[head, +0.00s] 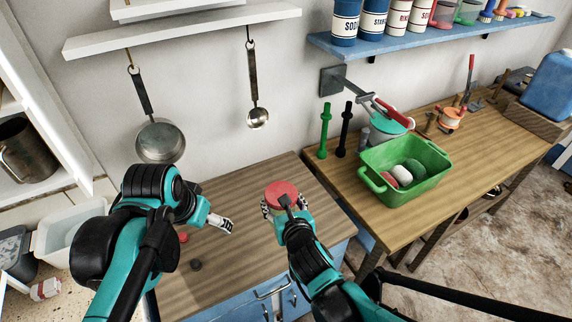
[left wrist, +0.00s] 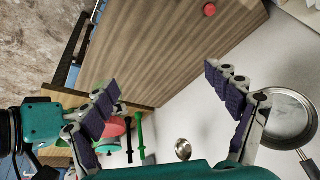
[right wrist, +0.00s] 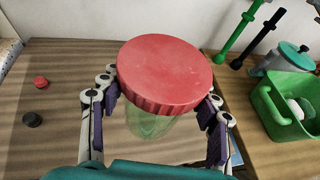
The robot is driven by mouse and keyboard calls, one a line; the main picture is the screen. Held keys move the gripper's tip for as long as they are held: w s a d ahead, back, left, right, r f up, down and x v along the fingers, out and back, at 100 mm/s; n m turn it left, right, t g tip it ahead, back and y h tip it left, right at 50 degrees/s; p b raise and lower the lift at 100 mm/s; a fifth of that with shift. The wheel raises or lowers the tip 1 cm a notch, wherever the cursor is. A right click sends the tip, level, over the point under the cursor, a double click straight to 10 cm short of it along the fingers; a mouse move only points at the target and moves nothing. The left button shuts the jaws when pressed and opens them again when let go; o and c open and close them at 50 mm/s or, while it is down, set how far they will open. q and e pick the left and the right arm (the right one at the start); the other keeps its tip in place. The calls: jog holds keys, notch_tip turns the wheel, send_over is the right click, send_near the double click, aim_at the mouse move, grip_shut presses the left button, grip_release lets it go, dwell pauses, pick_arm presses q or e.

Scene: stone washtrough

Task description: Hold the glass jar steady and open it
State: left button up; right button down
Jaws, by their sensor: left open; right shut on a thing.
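The glass jar (right wrist: 152,124) is clear and greenish. Its wide red lid (right wrist: 165,68) is on top, and the lid also shows in the head view (head: 281,190). The jar stands upright at the right side of the wooden counter (head: 235,270). My right gripper (head: 283,208) is shut on the jar, its fingers on either side of the glass below the lid. Much of the glass is hidden by the lid and fingers. My left gripper (head: 222,223) is open and empty, left of the jar and apart from it; its spread fingers show in the left wrist view (left wrist: 162,82).
A red disc (head: 183,237) and a dark disc (head: 195,265) lie on the counter's left part. A green basket (head: 430,180) with several round things stands on the workbench at right. A pan (head: 160,142) and a ladle (head: 258,117) hang on the wall behind.

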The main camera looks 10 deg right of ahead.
pick_arm(q)
jog(key=w+d+r+m+g, duration=0.3)
jog(key=w+d+r+m, duration=0.25)
jog(key=d, duration=0.55)
jog(key=m+g, duration=0.2)
jog(key=m, duration=0.2)
send_near(283, 189)
jog(key=shift+s+d+f+y, duration=0.15)
jog(key=shift+s+d+y, duration=0.25)
jog(key=shift+d, duration=0.05)
jog(key=shift+d+f, duration=0.1)
jog(key=shift+d, duration=0.1)
notch_tip(283, 189, down, 8)
jog(key=shift+s+r, duration=0.1)
jog(key=c, duration=1.2)
jog(key=n, duration=0.7)
jog(key=shift+w+a, duration=0.3)
jog(key=shift+w, duration=0.05)
